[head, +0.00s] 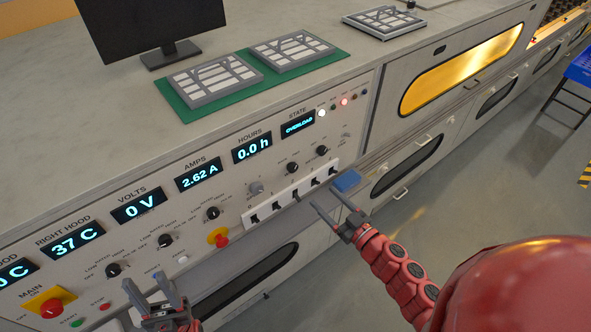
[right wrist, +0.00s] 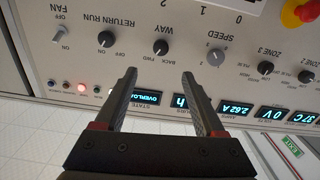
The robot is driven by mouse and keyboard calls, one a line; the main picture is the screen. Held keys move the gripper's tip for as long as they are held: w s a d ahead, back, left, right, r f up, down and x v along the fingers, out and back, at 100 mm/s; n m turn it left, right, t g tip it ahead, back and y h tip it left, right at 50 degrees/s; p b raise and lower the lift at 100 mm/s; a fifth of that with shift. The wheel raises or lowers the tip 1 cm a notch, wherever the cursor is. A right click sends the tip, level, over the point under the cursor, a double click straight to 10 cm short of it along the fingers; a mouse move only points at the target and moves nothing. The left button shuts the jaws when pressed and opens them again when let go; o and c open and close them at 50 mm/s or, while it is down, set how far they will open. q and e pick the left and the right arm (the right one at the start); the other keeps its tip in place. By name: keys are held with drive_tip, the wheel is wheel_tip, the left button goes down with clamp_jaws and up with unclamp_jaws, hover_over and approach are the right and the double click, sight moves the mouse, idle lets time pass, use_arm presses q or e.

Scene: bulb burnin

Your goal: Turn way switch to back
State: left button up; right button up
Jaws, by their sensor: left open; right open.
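The WAY switch (head: 292,167) is a small black knob on the sloping control panel, between the grey SPEED knob and the black RETURN RUN knob. In the right wrist view the WAY knob (right wrist: 161,47) appears upside down, with BACK and FWD labels; I cannot tell surely which its pointer faces. My right gripper (head: 324,198) is open and empty, in front of the panel's lower right part. In the right wrist view its fingertips (right wrist: 158,73) straddle the line toward the WAY knob, apart from it. My left gripper (head: 145,280) is open and empty near the panel's lower left.
The SPEED knob (head: 256,187) and RETURN RUN knob (head: 322,150) flank the WAY knob closely. A red emergency button (head: 219,238) sticks out to the left. The STATE display (head: 297,124) reads OVERLOAD. A blue block (head: 347,180) sits right of the strip.

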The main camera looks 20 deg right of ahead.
sight(294, 169)
drive_tip(key=p+x, duration=0.2)
drive_tip(key=x, duration=1)
drive_tip(key=shift+r, duration=0.1)
drive_tip(key=shift+w+a, duration=0.25)
drive_tip(key=shift+w, duration=0.15)
clamp_jaws()
